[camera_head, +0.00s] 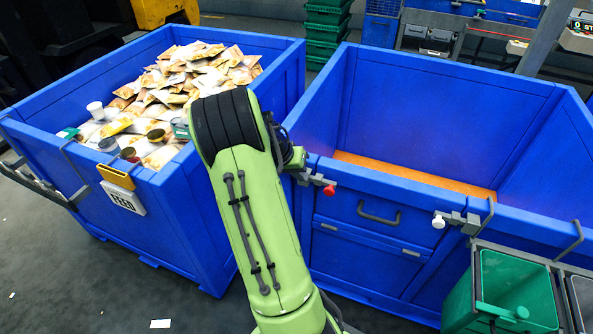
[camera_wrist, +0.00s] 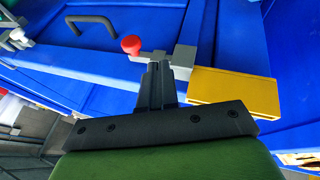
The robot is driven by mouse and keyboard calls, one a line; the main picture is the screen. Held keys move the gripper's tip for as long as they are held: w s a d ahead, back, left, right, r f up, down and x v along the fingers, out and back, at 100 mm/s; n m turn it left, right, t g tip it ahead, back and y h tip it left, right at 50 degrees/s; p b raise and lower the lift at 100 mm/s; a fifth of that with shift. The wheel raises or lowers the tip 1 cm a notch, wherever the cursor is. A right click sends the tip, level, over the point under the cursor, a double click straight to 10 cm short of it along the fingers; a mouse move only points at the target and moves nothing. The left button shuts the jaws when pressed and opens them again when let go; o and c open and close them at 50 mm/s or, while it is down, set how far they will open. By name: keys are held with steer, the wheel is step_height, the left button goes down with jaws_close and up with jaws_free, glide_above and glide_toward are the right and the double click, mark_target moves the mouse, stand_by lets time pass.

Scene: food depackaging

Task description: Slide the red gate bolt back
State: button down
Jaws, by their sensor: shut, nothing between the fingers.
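The red knob (camera_head: 329,190) of the gate bolt sits on the front top edge of the right blue bin, near its left corner. In the wrist view the red knob (camera_wrist: 131,45) stands at the end of a grey bolt, beside a grey bracket (camera_wrist: 185,57). My gripper (camera_wrist: 157,68) is shut and empty. Its fingertips appear just right of the knob in the wrist view, overlapping the bolt. I cannot tell whether they touch it.
The left blue bin (camera_head: 190,215) is heaped with packets (camera_head: 190,80) and some cups. The right bin (camera_head: 430,110) looks empty, with an orange floor. Its gate has a grey handle (camera_head: 378,214) and a second bolt with a white knob (camera_head: 438,222). A green bin (camera_head: 515,285) hangs at the right.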

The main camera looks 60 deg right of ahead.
steer(key=s+d+f+b, duration=0.1)
steer(key=s+d+f, duration=0.1)
steer(key=s+f, duration=0.2)
steer(key=shift+d+f, duration=0.4)
steer(key=shift+f, duration=0.15)
steer(key=shift+s, duration=0.1)
steer(key=s, duration=0.3)
steer(key=s+b, duration=0.1)
steer(key=shift+s+d, duration=0.3)
steer(key=shift+s, duration=0.1)
steer(key=shift+r, duration=0.1)
